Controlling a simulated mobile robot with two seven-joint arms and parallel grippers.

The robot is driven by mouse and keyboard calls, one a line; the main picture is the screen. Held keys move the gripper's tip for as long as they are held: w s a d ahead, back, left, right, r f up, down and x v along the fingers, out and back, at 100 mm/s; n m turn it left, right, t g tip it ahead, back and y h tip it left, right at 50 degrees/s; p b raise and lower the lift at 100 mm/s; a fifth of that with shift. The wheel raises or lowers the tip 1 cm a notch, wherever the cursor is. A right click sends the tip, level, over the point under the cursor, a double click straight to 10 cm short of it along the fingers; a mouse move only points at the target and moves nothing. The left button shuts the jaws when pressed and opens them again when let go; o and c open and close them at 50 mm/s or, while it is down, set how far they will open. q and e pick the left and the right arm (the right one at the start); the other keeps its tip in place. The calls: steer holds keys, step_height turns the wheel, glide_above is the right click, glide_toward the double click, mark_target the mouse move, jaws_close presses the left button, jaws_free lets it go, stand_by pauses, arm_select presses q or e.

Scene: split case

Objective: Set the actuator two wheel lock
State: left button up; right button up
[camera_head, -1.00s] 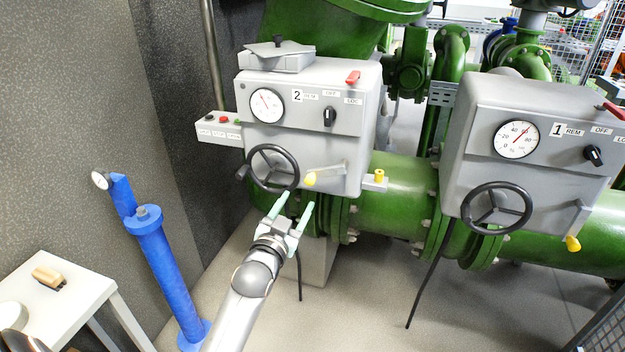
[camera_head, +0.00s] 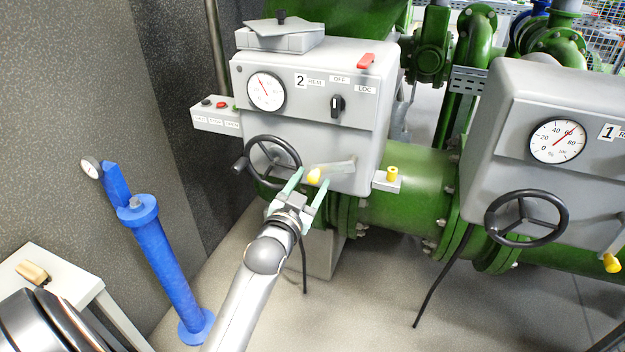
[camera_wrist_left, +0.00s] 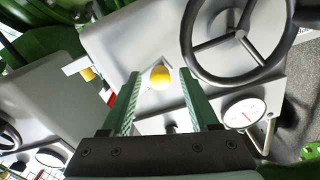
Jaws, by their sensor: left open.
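Actuator two (camera_head: 300,130) is a grey box marked 2, with a gauge, a black selector and a black handwheel (camera_head: 272,163) on its front. A grey lever (camera_head: 337,167) with a yellow knob (camera_head: 314,176) sits to the right of the handwheel. A bracket (camera_head: 384,186) at the box's lower right carries an upright yellow knob (camera_head: 392,173). My left gripper (camera_head: 312,180) is open, its fingertips on either side of the lever's knob in the picture. In the left wrist view the knob (camera_wrist_left: 160,77) shows between the fingers (camera_wrist_left: 160,95); contact cannot be told. My right gripper is out of view.
Actuator one (camera_head: 530,110) stands to the right with its own handwheel (camera_head: 526,218). A blue post (camera_head: 160,260) and a small white table (camera_head: 60,275) are at left. Green pipes (camera_head: 405,205) run behind. The floor in front is clear.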

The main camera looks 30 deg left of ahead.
arm_select(q)
jaws_close()
stand_by(0.5)
stand_by(0.9)
